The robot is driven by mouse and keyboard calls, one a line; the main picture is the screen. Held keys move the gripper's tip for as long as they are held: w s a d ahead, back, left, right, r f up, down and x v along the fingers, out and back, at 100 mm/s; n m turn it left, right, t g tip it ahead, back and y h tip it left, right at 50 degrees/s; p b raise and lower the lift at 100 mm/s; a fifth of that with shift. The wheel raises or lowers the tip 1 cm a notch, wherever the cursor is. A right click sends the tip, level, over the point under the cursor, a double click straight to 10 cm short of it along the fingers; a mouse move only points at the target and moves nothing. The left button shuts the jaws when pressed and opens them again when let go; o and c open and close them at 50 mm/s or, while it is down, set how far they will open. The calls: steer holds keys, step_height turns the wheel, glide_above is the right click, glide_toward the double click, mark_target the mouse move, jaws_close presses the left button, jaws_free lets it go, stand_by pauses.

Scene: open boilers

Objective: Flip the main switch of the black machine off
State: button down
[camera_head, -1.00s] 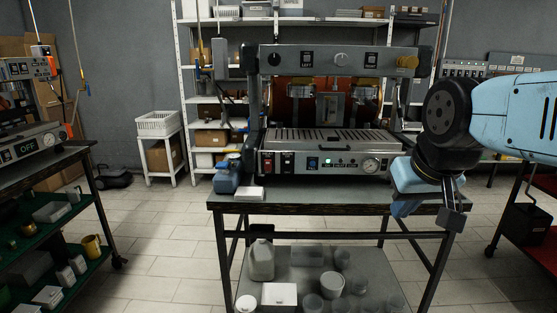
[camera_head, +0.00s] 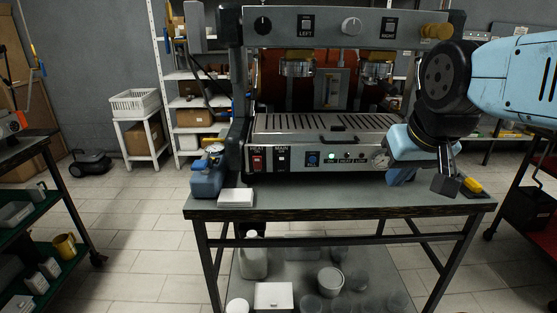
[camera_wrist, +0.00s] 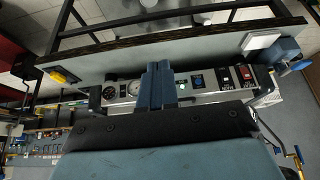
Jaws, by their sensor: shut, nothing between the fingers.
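The black machine (camera_head: 340,128) stands on a dark-topped table, its front panel facing me. The switch labelled MAIN (camera_head: 283,158) is at the panel's lower left, right of the red switch labelled HEAT (camera_head: 257,160). The main switch has a white rocker in a black frame; I cannot tell its position. Green and white lamps show on the panel. In the wrist view the main switch (camera_wrist: 225,78) sits beside the red one.
A blue grinder-like device (camera_head: 207,176) and a white box (camera_head: 236,197) are on the table's left end. A yellow item (camera_head: 472,185) lies at the right end by my gripper. A lower shelf holds jars and a jug (camera_head: 253,260). Floor in front is open.

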mark_target(282, 162)
steer(key=w+a+f+m+g, duration=0.1)
steer(key=w+a+m+g, duration=0.1)
steer(key=w+a+m, duration=1.6)
steer(key=shift+w+a+f, duration=0.2)
steer(key=shift+w+a, duration=0.3)
steer(key=shift+w, duration=0.05)
steer(key=w+f, duration=0.7)
steer(key=f, duration=0.3)
steer(key=shift+d, duration=0.15)
